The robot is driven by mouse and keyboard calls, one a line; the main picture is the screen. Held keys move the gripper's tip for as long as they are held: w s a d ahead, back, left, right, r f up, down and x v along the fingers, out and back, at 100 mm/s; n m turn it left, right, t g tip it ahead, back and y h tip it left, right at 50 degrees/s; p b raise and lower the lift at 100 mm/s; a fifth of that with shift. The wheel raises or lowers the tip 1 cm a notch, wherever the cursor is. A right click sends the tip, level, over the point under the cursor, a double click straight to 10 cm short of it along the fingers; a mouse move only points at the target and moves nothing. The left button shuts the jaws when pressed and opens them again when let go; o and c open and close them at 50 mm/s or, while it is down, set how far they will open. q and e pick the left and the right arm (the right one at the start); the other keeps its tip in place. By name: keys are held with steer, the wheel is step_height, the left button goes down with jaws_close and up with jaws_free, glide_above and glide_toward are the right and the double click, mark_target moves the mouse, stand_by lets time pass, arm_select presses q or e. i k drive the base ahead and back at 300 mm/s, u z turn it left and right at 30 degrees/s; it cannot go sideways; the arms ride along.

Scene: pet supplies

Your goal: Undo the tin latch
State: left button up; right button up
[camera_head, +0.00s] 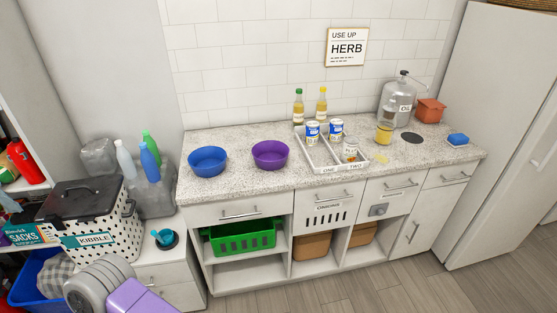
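The likely tin is a white box with black dots (110,216), a black lid and a KIBBLE label (88,240). It stands at the left, beside the counter. Its lid (84,196) looks down on the box. A small dark fitting (129,208) on its right side may be the latch; at this size I cannot tell whether it is fastened. Part of my own arm, grey and purple, shows at the bottom left in front of the box and hides its lower part. Neither gripper's fingertips are in view.
The counter (230,185) holds bowls, a tray and cans. Floor at the lower right is clear.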

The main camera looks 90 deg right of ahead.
mark_target(55, 224)
steer(key=z, duration=0.85)
steer(key=i, duration=1.5)
